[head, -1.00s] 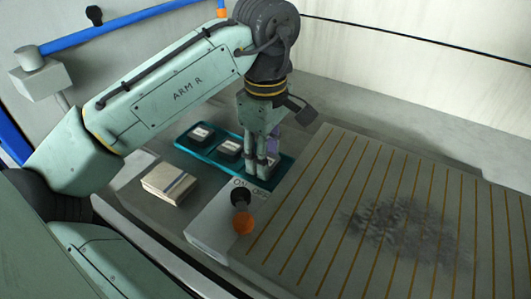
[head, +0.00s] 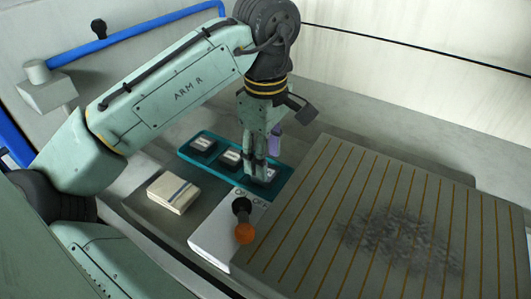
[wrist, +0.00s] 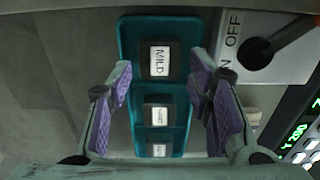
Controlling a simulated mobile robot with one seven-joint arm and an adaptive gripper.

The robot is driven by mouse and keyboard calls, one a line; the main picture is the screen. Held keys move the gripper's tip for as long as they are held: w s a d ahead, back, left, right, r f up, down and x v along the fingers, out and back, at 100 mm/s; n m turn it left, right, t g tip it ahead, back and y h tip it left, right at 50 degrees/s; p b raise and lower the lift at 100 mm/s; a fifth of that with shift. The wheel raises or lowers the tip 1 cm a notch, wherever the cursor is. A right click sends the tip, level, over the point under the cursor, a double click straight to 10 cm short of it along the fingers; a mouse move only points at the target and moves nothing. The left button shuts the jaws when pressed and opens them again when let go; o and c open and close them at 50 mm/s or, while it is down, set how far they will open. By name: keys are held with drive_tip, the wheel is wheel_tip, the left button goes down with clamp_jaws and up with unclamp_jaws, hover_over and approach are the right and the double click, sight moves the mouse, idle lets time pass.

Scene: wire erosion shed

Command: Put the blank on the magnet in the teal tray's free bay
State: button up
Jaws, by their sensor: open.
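The teal tray (head: 286,181) lies beside the magnet (head: 300,225), and a dark labelled block sits in each of its three bays. The blank (wrist: 160,62), marked MILD, is in the bay nearest the magnet; it shows partly behind my fingers in the head view (head: 270,175). My gripper (head: 259,178) is open over that bay. In the wrist view its purple-padded fingers (wrist: 161,78) stand apart on either side, with a gap to the blank. The magnet's striped top holds no block, only a dark rough patch.
Two other blocks (head: 203,144) (head: 230,157) fill the remaining bays. A switch box with an orange-knobbed lever (head: 243,233) stands close to the tray, by the magnet. A pale strapped stack (head: 173,192) lies left of it. A lit display (wrist: 300,130) shows at the wrist view's right.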

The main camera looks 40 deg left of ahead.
wheel_tip(320, 180, up, 9)
drive_tip(key=p, duration=0.7)
drive_tip(key=shift+p, duration=0.35)
